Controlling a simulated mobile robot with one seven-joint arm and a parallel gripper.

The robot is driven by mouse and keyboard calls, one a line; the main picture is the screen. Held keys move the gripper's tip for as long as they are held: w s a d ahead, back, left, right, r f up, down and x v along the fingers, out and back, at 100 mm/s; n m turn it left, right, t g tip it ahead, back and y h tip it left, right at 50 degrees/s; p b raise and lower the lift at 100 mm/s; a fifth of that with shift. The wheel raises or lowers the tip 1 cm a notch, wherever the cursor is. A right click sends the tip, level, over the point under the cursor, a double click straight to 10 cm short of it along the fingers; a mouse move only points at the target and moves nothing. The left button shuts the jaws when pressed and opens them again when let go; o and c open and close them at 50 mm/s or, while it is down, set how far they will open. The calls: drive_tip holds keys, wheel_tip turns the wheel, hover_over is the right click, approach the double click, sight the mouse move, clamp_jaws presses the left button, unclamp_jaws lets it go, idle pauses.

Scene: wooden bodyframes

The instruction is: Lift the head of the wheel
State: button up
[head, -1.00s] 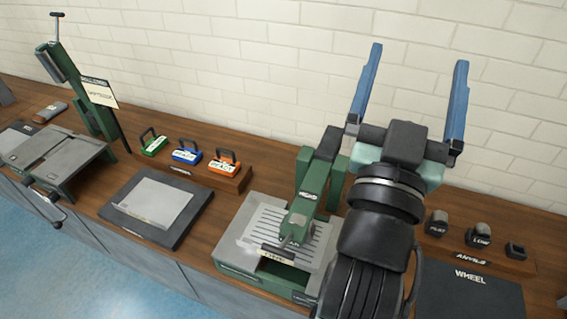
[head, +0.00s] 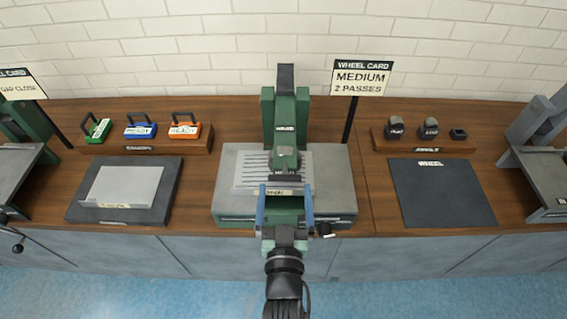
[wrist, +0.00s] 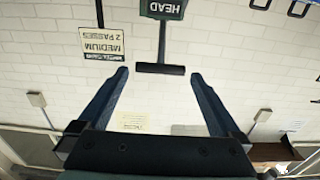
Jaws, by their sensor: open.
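The wheel machine stands mid-counter in the head view, with a grey base (head: 335,185) and a green upright column (head: 285,120). Its green-grey head (head: 285,160) sits low at the front of the column. In the wrist view a green part marked HEAD (wrist: 163,8) carries a thin stem ending in a black crossbar (wrist: 160,69). My gripper (head: 285,188) is open and empty at the front of the machine. In the wrist view its blue fingers (wrist: 159,76) lie on either side of the crossbar, with gaps at both ends. Depth to the bar is hard to judge.
A wheel card reading MEDIUM, 2 PASSES (head: 361,78) stands behind right on a black post. A grey sheet on a dark mat (head: 165,205) lies left, below several coloured gauges (head: 140,127). Anvils (head: 428,128) and an empty dark mat (head: 440,215) are right.

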sight(285, 174)
drive_tip(key=w, duration=0.2)
drive_tip(key=w+b, duration=0.1)
drive_tip(key=w, duration=0.3)
drive_tip(key=shift+f, duration=0.25)
drive_tip(key=shift+w+r+b, duration=0.25)
drive_tip(key=shift+w+b, duration=0.55)
drive_tip(key=shift+b, duration=0.05)
clamp_jaws()
